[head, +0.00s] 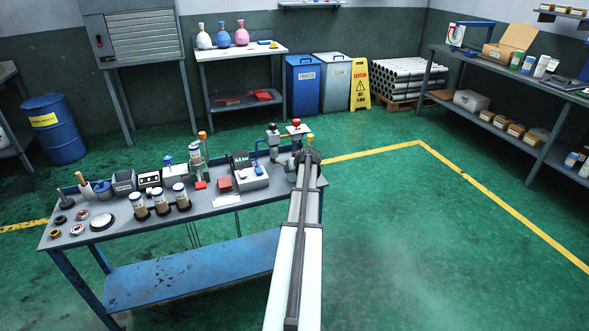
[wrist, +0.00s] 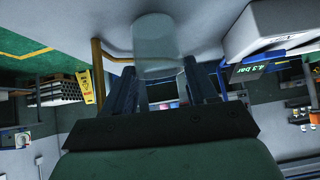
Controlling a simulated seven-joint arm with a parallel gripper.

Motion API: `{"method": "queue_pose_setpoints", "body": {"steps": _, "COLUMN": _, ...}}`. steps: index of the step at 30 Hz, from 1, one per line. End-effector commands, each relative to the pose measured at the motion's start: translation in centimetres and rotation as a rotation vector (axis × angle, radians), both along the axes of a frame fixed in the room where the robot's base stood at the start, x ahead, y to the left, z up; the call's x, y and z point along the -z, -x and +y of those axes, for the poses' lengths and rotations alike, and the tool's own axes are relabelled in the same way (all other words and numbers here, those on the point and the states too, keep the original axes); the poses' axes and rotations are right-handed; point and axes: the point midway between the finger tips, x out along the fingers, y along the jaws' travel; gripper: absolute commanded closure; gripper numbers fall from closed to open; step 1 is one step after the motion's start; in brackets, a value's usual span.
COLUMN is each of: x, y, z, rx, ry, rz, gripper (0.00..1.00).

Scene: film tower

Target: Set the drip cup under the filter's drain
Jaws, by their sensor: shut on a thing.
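In the wrist view, my gripper (wrist: 158,70) has its two fingers on either side of a pale, see-through cup (wrist: 154,38), which looks like the drip cup. The fingers are shut on it. In the head view, my gripper (head: 308,156) is over the right end of the bench, and my arm hides the fingertips and the cup. Two upright units with bowls stand there, one dark-topped (head: 272,137) and one red-topped (head: 296,129). I cannot tell which is the filter, and no drain is clear to see.
The grey bench (head: 232,206) carries jars (head: 160,201), a grey device (head: 250,178) and small parts, mostly left of my gripper. The floor right of the bench (head: 400,220) is clear.

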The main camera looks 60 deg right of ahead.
Motion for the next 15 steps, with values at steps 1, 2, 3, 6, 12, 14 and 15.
{"method": "queue_pose_setpoints", "body": {"steps": 1, "x": -0.04, "y": 0.00, "z": -0.02, "rx": 0.000, "ry": 0.001, "rz": -0.001, "gripper": 0.76}}
{"method": "queue_pose_setpoints", "body": {"steps": 2, "x": -0.05, "y": 0.00, "z": -0.01, "rx": 0.000, "ry": 0.001, "rz": -0.001, "gripper": 0.76}}
{"method": "queue_pose_setpoints", "body": {"steps": 3, "x": -0.06, "y": 0.01, "z": -0.01, "rx": 0.000, "ry": 0.001, "rz": -0.001, "gripper": 0.76}}
{"method": "queue_pose_setpoints", "body": {"steps": 6, "x": -0.01, "y": 0.00, "z": 0.00, "rx": 0.000, "ry": 0.000, "rz": 0.000, "gripper": 0.76}}
{"method": "queue_pose_setpoints", "body": {"steps": 12, "x": 0.18, "y": 0.01, "z": -0.01, "rx": -0.001, "ry": 0.001, "rz": 0.000, "gripper": 0.34}}
{"method": "queue_pose_setpoints", "body": {"steps": 14, "x": 0.18, "y": 0.00, "z": 0.00, "rx": -0.001, "ry": 0.001, "rz": 0.000, "gripper": 0.28}}
{"method": "queue_pose_setpoints", "body": {"steps": 15, "x": 0.18, "y": 0.00, "z": 0.00, "rx": -0.001, "ry": 0.001, "rz": 0.000, "gripper": 0.24}}
